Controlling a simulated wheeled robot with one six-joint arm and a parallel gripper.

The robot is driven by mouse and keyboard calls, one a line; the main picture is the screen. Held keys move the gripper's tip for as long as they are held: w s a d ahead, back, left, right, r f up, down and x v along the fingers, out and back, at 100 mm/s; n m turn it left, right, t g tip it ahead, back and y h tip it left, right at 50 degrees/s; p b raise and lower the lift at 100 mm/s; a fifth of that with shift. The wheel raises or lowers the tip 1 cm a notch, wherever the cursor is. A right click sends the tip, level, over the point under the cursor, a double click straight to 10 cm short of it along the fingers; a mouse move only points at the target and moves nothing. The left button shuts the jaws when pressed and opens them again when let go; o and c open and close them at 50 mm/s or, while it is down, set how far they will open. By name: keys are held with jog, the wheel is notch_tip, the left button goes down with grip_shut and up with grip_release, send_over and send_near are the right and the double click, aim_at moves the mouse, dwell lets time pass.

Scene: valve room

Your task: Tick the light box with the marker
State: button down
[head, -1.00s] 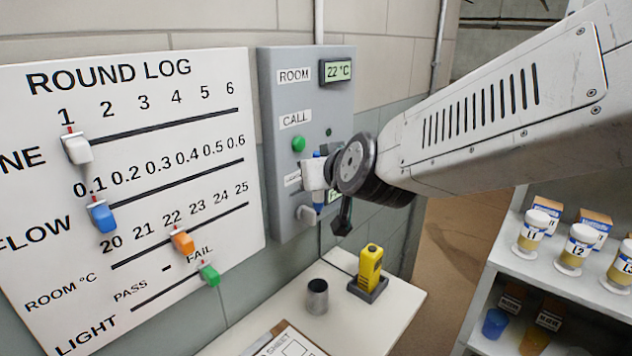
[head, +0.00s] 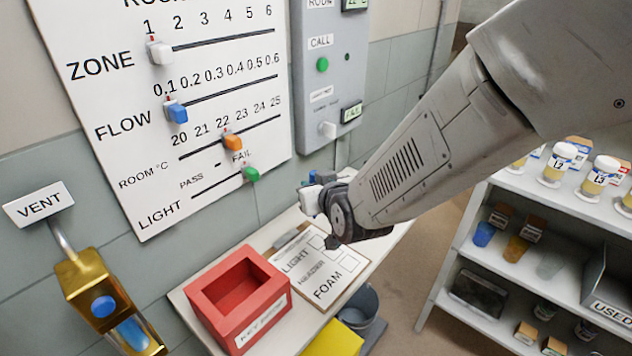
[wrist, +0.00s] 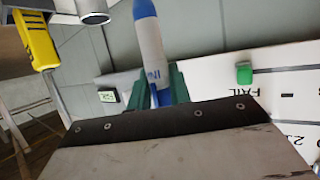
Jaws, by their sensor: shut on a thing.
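A white clipboard sheet (head: 318,288) lies on the bench in the head view, with the words LIGHT, HEADER and FOAM and empty-looking boxes. The box by LIGHT (head: 318,243) is partly hidden near my wrist. My gripper (wrist: 160,88) is shut on the blue-and-white marker (wrist: 149,40), which points away from the palm between green fingers in the wrist view. In the head view my gripper (head: 311,196) is above the far end of the sheet, apart from it. The marker's tip against the sheet cannot be made out.
A red open box (head: 240,338) stands left of the sheet, with a yellow thing (head: 333,340) and a dark cup (head: 360,303) at the front. Shelves (head: 455,262) stand right.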

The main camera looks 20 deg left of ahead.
jog(key=shift+w+d+f, duration=0.15)
jog(key=shift+d+f, duration=0.1)
jog(key=shift+f, duration=0.15)
notch_tip(320, 180, down, 3)
jog(key=shift+r, duration=0.2)
jog(key=shift+f, duration=1.95)
jog(key=shift+f, duration=0.6)
jog(key=shift+w+d, duration=0.1)
jog(key=shift+w+d, duration=0.1)
jog(key=shift+d, duration=0.25)
jog(key=shift+d, duration=0.1)
jog(key=shift+a+f, duration=0.1)
jog(key=shift+a, duration=0.25)
jog(key=shift+s+a, duration=0.35)
jog(key=shift+a, duration=0.35)
